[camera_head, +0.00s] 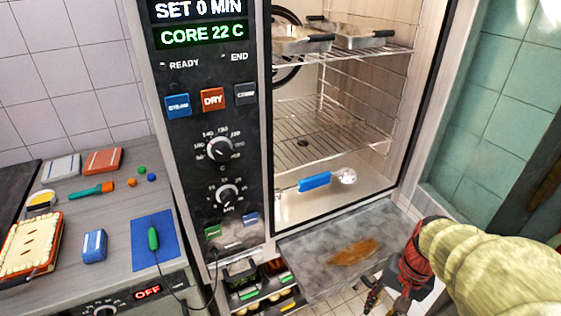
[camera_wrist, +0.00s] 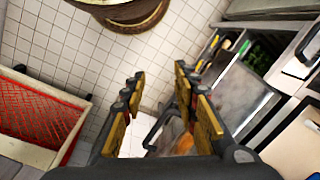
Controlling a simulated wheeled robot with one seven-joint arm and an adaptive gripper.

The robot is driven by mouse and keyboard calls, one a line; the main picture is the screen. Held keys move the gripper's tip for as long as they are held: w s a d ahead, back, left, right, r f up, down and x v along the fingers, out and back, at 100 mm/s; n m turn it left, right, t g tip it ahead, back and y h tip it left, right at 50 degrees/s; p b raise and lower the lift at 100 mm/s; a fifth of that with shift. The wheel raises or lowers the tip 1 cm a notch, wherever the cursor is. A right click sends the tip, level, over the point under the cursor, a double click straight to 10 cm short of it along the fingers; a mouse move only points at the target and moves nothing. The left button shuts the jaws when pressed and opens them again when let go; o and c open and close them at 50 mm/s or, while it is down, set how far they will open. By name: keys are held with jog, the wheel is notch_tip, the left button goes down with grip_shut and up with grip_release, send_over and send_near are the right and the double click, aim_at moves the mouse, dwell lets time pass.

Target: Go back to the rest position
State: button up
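My gripper (camera_head: 384,297) hangs low at the bottom right of the head view, at the end of my pale-sleeved arm. It is in front of and to the right of the stained grey ledge (camera_head: 318,268) below the oven opening. In the wrist view my gripper (camera_wrist: 158,84) has its two yellow-padded fingers apart. Nothing is held between them; tiled floor and a blurred grey shape show behind. The rest position itself is not marked in either view.
The oven stands open, with pans (camera_head: 300,40) on its upper rack and a blue-handled tool (camera_head: 315,182) on its floor. A counter (camera_head: 110,195) with small items is at left. The wrist view shows a crate with red mesh (camera_wrist: 38,112) at left and open drawers at right.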

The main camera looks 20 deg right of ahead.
jog(key=w+a+r+n+t, duration=0.2)
jog(key=a+r+n, duration=0.3)
jog(key=a+r, duration=0.3)
jog(key=w+a+r+n+t+h+p, duration=0.1)
jog(key=w+a+r+n+t, duration=0.1)
jog(key=w+a+r+n, duration=0.2)
jog(key=a+r+n, duration=0.1)
jog(key=a+r, duration=0.2)
jog(key=a, duration=0.2)
jog(key=shift+a+r+t, duration=0.2)
jog(key=shift+r+t, duration=0.15)
jog(key=shift+t, duration=0.05)
